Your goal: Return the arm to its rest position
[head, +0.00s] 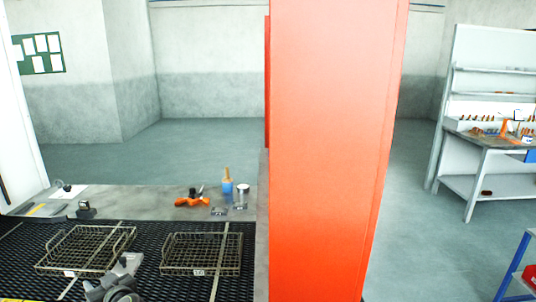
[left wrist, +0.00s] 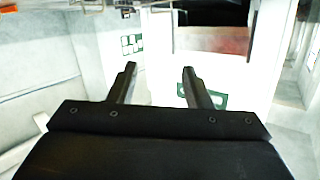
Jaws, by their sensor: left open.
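My left gripper (left wrist: 159,70) is open and empty in the left wrist view, its two dark fingers apart with only the room behind them. In the head view a grey part of my left arm (head: 116,286) shows at the bottom left, in front of the mesh belt (head: 145,240). Whether the fingers show there is too small to tell. My right gripper is not in view.
Two wire baskets, the left one (head: 60,262) and the right one (head: 200,262), sit on the belt. A tall orange-red column (head: 330,150) blocks the middle. A workbench (head: 495,145) is far right.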

